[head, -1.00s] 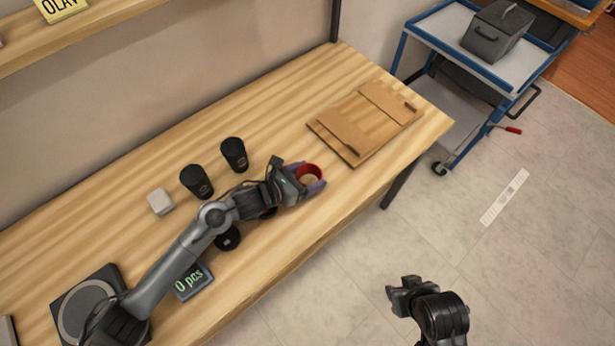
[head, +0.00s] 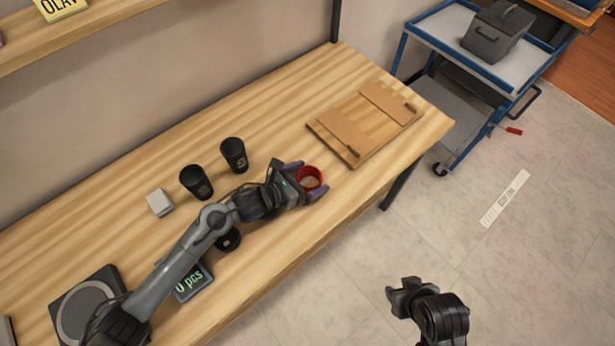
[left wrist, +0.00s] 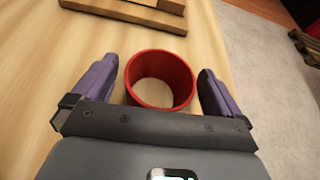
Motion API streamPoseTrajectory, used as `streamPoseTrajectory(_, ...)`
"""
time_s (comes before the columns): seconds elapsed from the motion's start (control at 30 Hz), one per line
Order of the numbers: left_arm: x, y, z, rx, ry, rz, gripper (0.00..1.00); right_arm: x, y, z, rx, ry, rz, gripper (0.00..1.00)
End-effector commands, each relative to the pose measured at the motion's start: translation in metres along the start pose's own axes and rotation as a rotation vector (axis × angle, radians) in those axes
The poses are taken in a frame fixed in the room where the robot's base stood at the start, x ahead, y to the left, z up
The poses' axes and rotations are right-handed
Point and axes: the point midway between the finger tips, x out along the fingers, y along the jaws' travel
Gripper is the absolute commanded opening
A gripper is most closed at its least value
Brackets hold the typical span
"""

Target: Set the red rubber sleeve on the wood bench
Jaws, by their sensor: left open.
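The red rubber sleeve (head: 311,171) is a short open ring on the wood bench (head: 265,125), near its front edge. It stands upright, and bench wood shows through it in the left wrist view (left wrist: 160,103). My left gripper (head: 307,179) is open around the sleeve. In the left wrist view its purple fingers (left wrist: 160,90) stand on either side of the sleeve, with a gap on both sides. My right gripper (head: 399,291) hangs over the floor in front of the bench, and its jaw state is unclear.
A wooden board with brown panels (head: 345,133) lies right of the sleeve. Two black cups (head: 234,155) and a pale block (head: 159,202) stand behind my left arm. A counting scale's display (head: 193,282) and a round black item (head: 228,239) are near the front. A blue cart (head: 440,35) stands beyond the bench.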

Motion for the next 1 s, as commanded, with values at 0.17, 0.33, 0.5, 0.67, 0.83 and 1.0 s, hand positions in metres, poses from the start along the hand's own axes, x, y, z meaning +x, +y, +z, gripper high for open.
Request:
streamPoseTrajectory(0.17, -0.017, 0.001, 0.002, 0.001, 0.001, 0.002, 1.00, -0.006, 0.000, -0.002, 0.000, 0.001, 0.000, 0.43)
streamPoseTrajectory(0.33, -0.047, 0.001, 0.002, 0.003, 0.002, 0.002, 1.00, -0.011, 0.001, -0.004, -0.001, 0.001, 0.001, 0.43)
streamPoseTrajectory(0.5, -0.079, 0.001, 0.001, 0.002, 0.003, 0.002, 1.00, -0.014, 0.001, -0.005, -0.001, 0.001, 0.001, 0.43)
streamPoseTrajectory(0.67, -0.102, 0.001, 0.001, 0.000, 0.002, 0.002, 1.00, -0.016, 0.001, -0.005, -0.002, 0.001, 0.001, 0.43)
streamPoseTrajectory(0.83, -0.117, 0.000, 0.001, 0.000, 0.001, 0.000, 1.00, -0.017, 0.001, -0.005, -0.002, 0.001, 0.002, 0.43)
streamPoseTrajectory(1.0, -0.121, -0.001, 0.002, -0.001, 0.000, -0.001, 1.00, -0.017, 0.001, -0.006, -0.002, 0.001, 0.002, 0.43)
